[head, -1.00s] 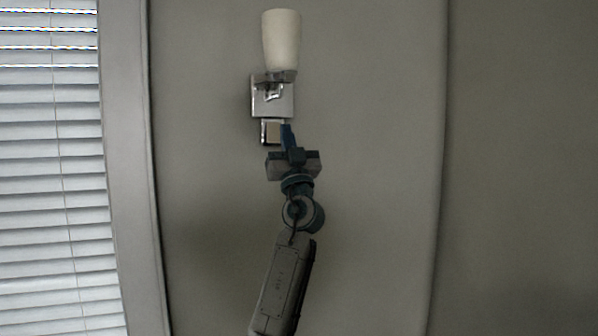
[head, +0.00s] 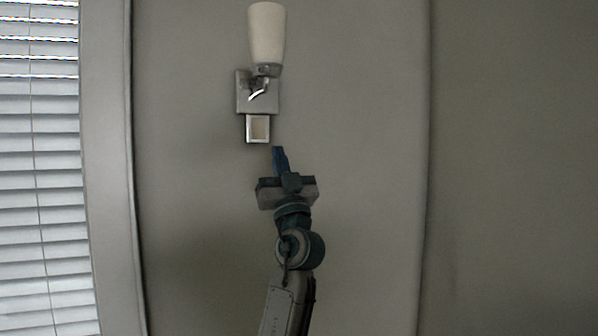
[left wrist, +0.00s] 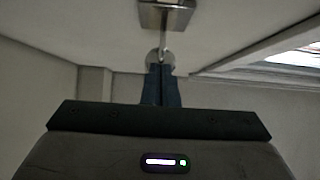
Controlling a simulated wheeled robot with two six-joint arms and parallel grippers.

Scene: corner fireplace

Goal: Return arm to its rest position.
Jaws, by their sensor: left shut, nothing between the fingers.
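My left arm comes up from the bottom of the head view. Its gripper (head: 278,152) points upward with its blue fingers together and nothing between them. In the left wrist view the shut fingers (left wrist: 162,70) point toward the sconce's underside. My right gripper is in neither view.
A window with white blinds (head: 40,180) is at the left. The wall (head: 360,170) to the right of the arm is bare.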

